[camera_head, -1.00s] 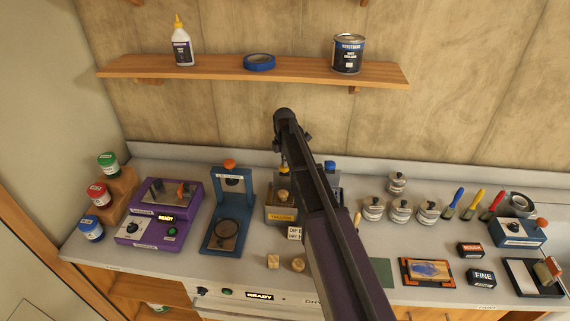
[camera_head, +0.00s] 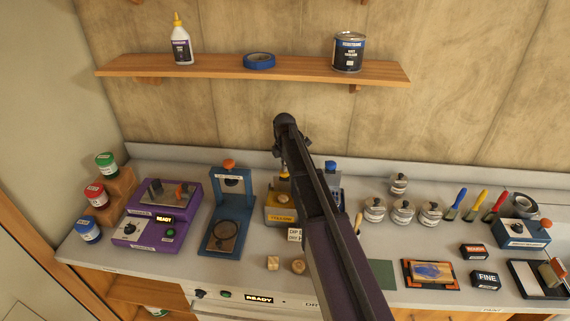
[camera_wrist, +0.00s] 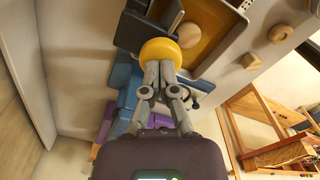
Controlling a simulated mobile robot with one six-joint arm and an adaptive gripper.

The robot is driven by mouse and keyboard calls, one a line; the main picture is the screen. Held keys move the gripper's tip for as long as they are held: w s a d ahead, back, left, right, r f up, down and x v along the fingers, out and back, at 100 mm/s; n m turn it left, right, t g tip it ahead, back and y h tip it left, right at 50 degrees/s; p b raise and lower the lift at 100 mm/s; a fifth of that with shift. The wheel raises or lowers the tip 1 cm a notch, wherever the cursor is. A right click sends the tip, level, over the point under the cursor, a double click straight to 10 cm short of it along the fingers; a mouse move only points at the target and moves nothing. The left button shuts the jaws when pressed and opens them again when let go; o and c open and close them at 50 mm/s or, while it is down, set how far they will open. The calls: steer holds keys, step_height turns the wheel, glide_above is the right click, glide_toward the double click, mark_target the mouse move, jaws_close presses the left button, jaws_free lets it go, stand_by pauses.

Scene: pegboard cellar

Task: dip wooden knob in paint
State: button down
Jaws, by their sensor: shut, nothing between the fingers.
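The yellow dip station (camera_head: 281,217) stands mid-counter in the head view, partly behind my arm. In the wrist view its tray (camera_wrist: 228,50) holds a yellowish surface, with a round wooden knob (camera_wrist: 190,35) in it. I cannot tell how deep the knob sits. The station's yellow ball handle (camera_wrist: 160,51) is right at my fingertips. My gripper (camera_wrist: 162,68) is shut with nothing between its fingers, its tips against or just at the ball; exact contact is unclear.
Two loose wooden pieces, a cube-like one (camera_head: 272,263) and a rounder one (camera_head: 298,266), lie in front of the station. A blue stand (camera_head: 227,215) and a purple device (camera_head: 160,210) are to the left. Lidded jars (camera_head: 402,211) stand to the right.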

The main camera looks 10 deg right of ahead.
steer(key=shift+f+b, duration=1.35)
steer(key=shift+f, duration=0.05)
steer(key=shift+r, duration=0.2)
stand_by(1.0)
step_height(320, 180, up, 10)
steer(key=p, duration=1.1)
steer(key=shift+r, duration=0.25)
stand_by(1.3)
stand_by(0.4)
steer(key=shift+r+p, duration=2.5)
